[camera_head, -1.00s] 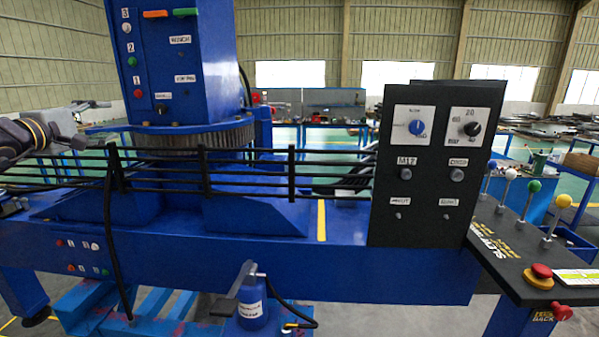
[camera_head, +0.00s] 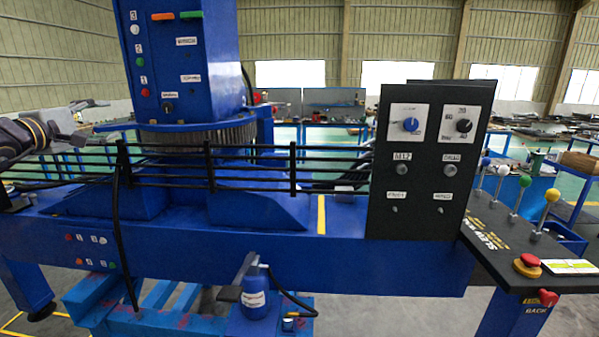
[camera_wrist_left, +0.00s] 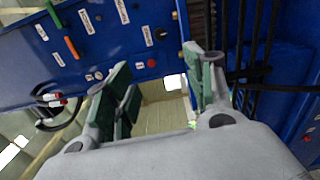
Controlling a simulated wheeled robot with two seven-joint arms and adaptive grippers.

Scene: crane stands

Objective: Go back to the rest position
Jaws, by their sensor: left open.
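My left gripper (camera_head: 84,122) is at the left edge of the head view, beside the blue column (camera_head: 178,60) with its buttons and labels. In the left wrist view my left gripper (camera_wrist_left: 158,85) has its two green-padded fingers spread, with nothing between them. The column's panel (camera_wrist_left: 110,30) fills the top of that view, with an orange and a green bar, a red button and a black switch. The fingertips overlap the panel's edge in that picture; I cannot tell the exact gap. My right gripper is not in view.
A black control box (camera_head: 424,215) with two knobs stands right of centre. A sloped lever console (camera_head: 490,235) with colored balls and a red stop button is at the right. Black rails (camera_head: 250,170) run along the blue base (camera_head: 340,265). A blue bottle jack (camera_head: 256,295) stands in front.

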